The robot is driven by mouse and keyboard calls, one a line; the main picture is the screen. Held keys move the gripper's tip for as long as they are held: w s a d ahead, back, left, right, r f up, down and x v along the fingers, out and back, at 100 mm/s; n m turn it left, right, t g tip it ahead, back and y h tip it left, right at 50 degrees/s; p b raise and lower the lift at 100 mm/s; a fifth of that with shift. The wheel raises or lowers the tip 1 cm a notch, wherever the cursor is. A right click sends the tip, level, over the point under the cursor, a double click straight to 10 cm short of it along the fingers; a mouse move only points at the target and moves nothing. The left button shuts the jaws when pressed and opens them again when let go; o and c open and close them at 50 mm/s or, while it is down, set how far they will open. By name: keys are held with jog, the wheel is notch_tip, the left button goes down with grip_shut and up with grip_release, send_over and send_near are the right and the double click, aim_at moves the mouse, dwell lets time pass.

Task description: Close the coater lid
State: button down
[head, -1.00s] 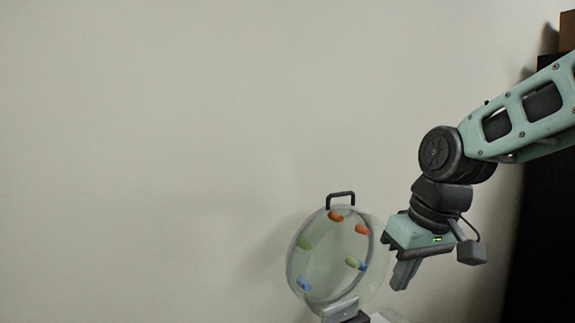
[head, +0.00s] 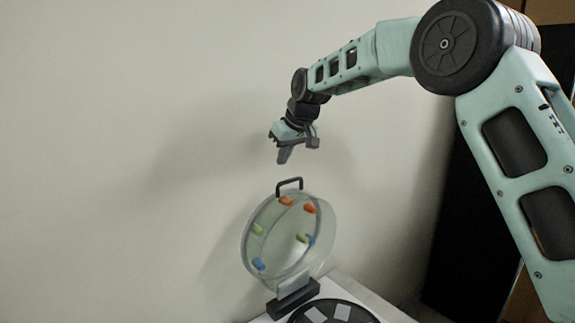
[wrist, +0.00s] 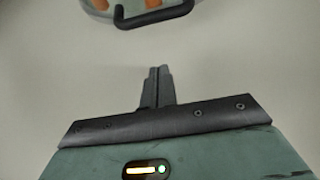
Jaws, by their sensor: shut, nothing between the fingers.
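The coater lid (head: 272,240) is a clear round cover with a black handle (head: 288,183) on its top edge and orange, green and blue knobs on it. It stands raised, hinged at the back of the coater (head: 340,311), whose dark round top shows at the bottom of the head view. My gripper (head: 284,158) is above the handle, apart from it, fingers pointing down. In the wrist view my gripper (wrist: 158,72) has its fingers together and empty, and the handle (wrist: 150,16) shows at the top edge, beyond the fingertips.
A pale wall (head: 120,120) stands behind the lid. A white surface (head: 375,295) lies under and beside the coater. A dark cabinet (head: 460,240) is at the right. The space left of the lid is clear.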

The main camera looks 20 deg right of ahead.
aim_at(290, 192)
jog(key=p+x, duration=0.1)
jog(key=x, duration=0.2)
jog(key=shift+f, duration=0.2)
jog(key=shift+s+d+p, duration=0.25)
jog(key=shift+s, duration=0.3)
jog(key=shift+s+d+p, duration=0.2)
jog(key=shift+s+d, duration=0.05)
jog(key=shift+s, duration=0.35)
jog(key=shift+s+d+f+p, duration=0.2)
jog(key=shift+s+d+p, duration=0.1)
jog(key=shift+s, duration=0.3)
jog(key=shift+s+f, duration=0.1)
